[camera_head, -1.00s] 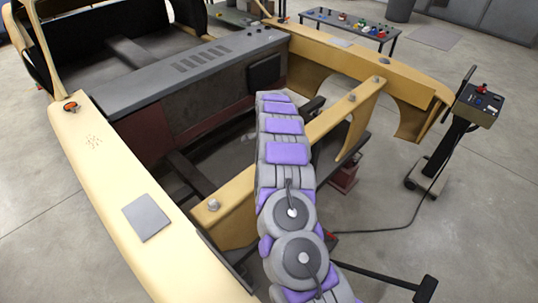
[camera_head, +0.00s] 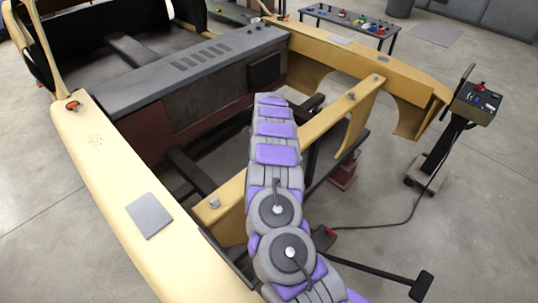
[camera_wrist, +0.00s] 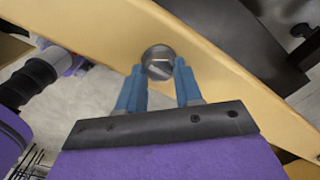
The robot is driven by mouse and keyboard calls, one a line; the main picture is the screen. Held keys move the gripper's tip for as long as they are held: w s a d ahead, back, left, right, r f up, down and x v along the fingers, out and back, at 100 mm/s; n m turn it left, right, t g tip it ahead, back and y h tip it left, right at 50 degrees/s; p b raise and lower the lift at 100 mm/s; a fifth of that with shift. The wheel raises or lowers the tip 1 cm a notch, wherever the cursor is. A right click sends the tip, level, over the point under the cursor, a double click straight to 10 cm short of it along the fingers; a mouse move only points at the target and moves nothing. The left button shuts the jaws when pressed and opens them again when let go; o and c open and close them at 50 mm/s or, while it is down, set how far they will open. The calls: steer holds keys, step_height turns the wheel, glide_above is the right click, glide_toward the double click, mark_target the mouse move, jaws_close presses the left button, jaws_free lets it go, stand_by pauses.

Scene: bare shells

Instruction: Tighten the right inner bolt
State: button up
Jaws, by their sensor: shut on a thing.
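In the wrist view a grey slotted bolt head (camera_wrist: 158,62) sits on a yellow beam (camera_wrist: 225,75). My gripper (camera_wrist: 159,68) has two blue fingers, one on each side of the bolt head, shut on it. In the head view the yellow crossbeam (camera_head: 325,122) runs diagonally under my purple and grey arm. Its visible bolts are one near the left end (camera_head: 214,203) and one toward the right (camera_head: 351,96). My gripper and the bolt it holds are hidden behind my arm there.
The yellow left side rail (camera_head: 110,165) carries a grey plate (camera_head: 149,215). The yellow right rail (camera_head: 350,60) has another bolt (camera_head: 382,59). A control cart (camera_head: 477,103) stands at right with a cable on the floor. A low table (camera_head: 345,25) with small coloured items is behind.

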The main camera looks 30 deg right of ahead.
steer(key=shift+w+r, duration=0.2)
steer(key=shift+w, duration=0.05)
steer(key=o, duration=1)
steer(key=shift+a+f, duration=0.1)
steer(key=shift+f, duration=0.05)
steer(key=shift+o, duration=0.3)
steer(key=shift+s, duration=0.1)
step_height(320, 180, up, 17)
steer(key=shift+b, duration=0.45)
